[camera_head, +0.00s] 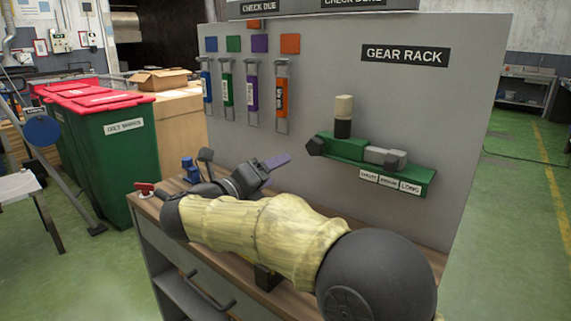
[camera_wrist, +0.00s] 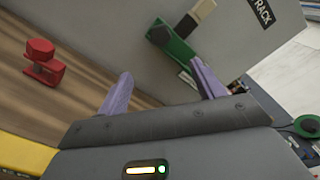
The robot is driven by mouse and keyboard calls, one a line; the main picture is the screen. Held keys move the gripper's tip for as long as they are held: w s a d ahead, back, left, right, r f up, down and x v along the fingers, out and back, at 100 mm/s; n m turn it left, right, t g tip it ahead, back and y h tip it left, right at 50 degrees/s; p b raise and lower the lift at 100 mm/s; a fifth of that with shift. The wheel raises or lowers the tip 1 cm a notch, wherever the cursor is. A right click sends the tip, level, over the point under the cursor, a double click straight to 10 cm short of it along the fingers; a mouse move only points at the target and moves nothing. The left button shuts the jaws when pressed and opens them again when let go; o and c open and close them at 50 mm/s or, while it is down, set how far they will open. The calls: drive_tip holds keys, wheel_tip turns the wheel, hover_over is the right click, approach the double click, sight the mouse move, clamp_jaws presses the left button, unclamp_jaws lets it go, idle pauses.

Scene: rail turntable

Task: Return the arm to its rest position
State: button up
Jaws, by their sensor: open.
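My gripper (camera_head: 277,161) is at the end of my arm, which stretches across the wooden top of the cabinet in the head view. One purple fingertip shows there beyond the dark gripper body. In the wrist view, the two purple fingers of my gripper (camera_wrist: 160,92) stand wide apart with nothing between them. The gripper is above the wooden top, in front of the grey panel. Part of the top is hidden behind my arm.
The grey gear rack panel (camera_head: 360,85) rises behind my arm, with a green shelf (camera_head: 415,180) and hanging coloured tags (camera_head: 282,97). A red part (camera_wrist: 43,68) stands on the wooden top (camera_wrist: 75,75).

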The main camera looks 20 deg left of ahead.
drive_tip(key=shift+s+a, duration=0.25)
drive_tip(key=shift+s, duration=0.45)
drive_tip(key=shift+r, duration=0.1)
